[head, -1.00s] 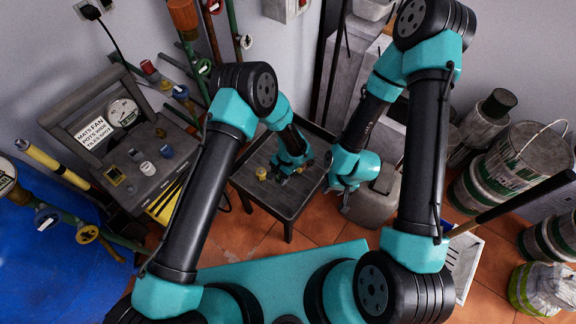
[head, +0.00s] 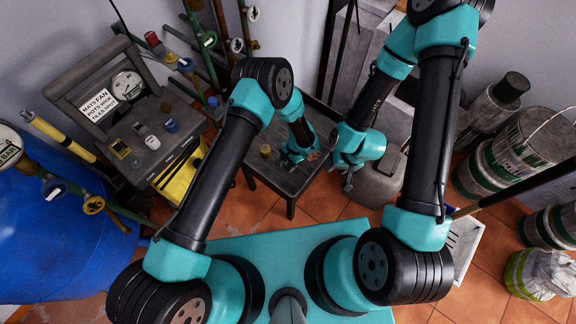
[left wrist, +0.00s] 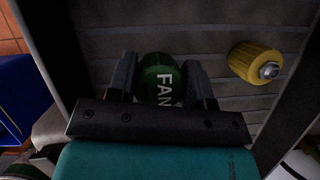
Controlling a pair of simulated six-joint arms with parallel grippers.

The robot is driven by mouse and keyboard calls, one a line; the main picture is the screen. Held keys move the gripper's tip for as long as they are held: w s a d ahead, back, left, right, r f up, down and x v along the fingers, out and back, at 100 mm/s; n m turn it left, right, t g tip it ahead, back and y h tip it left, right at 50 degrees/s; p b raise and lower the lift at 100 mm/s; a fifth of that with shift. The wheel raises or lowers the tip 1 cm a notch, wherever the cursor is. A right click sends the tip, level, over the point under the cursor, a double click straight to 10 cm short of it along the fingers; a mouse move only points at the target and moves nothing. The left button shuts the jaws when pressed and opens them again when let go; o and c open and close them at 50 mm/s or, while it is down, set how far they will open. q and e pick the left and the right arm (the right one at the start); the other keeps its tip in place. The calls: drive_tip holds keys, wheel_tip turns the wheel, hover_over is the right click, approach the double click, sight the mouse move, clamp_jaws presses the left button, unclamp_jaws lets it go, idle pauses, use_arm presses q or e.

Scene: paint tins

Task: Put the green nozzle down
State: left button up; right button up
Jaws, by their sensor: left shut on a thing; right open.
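The green nozzle (left wrist: 160,80), marked with white letters "FAN", sits between the two dark fingers of my left gripper (left wrist: 160,83), which is shut on it. Behind it is the dark slatted top of a small table (head: 285,183); I cannot tell whether the nozzle touches it. A yellow nozzle (left wrist: 256,62) with a metal tip lies to the right in the left wrist view; in the head view it shows on the table (head: 265,150), left of my left gripper (head: 288,163). The green nozzle is not distinguishable in the head view. My right gripper (head: 348,184) is open and empty, right of the table.
A grey container (head: 376,185) stands right of the table. Pipes stand behind. Paint tins (head: 520,145) are at far right. The table's front part is bare.

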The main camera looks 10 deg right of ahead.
sight(285, 173)
use_arm(q)
drive_tip(key=shift+f, duration=0.15)
drive_tip(key=shift+f, duration=1.8)
drive_tip(key=shift+f, duration=0.15)
drive_tip(key=o, duration=1)
drive_tip(key=v, duration=1.2)
drive_tip(key=shift+a+r, duration=0.1)
drive_tip(key=shift+r, duration=0.15)
